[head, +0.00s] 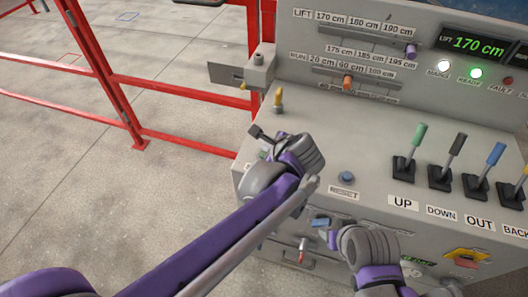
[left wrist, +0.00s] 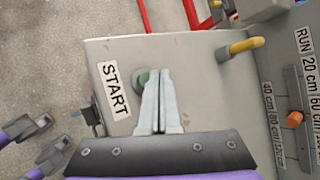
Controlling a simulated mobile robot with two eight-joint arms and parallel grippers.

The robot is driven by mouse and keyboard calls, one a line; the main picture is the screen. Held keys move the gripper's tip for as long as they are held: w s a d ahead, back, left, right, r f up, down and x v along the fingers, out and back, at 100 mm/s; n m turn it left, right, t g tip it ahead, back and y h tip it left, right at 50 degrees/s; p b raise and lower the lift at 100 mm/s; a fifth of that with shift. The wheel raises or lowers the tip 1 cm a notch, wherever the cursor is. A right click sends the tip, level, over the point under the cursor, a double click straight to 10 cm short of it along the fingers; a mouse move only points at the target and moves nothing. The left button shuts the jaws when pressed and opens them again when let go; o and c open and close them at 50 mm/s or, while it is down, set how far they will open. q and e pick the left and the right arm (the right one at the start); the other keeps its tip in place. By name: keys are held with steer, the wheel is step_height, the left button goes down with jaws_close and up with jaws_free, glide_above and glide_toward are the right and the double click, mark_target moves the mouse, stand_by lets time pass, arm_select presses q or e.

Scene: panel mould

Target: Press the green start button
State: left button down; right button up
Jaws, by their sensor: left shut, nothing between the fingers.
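The green start button (left wrist: 142,78) is on the console's sloped top beside the START label (left wrist: 115,88). In the left wrist view my left gripper's fingers partly cover it. My left gripper (head: 260,134) is shut and empty, its fingertips at the button in that view; I cannot tell whether they touch it. In the head view the gripper and wrist hide most of the button. My right gripper (head: 328,230) is low at the console's front; its two fingers show apart and empty in the left wrist view (left wrist: 50,135), near a blue handle (left wrist: 92,115).
A yellow lever (head: 278,99) stands behind the left gripper. A blue RESET button (head: 347,177) is to its right, then several levers, the first green (head: 416,140). Red railings (head: 180,90) stand on the left.

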arm_select(q)
steer(key=shift+w+r+p, duration=0.1)
steer(key=shift+r+p, duration=1.25)
steer(key=shift+r, duration=1.15)
steer(key=shift+f, duration=0.1)
arm_select(e)
steer(key=r, duration=0.1)
steer(key=w+r, duration=0.1)
steer(key=r, duration=0.1)
steer(key=shift+w+r, duration=0.4)
steer(key=shift+s, duration=0.15)
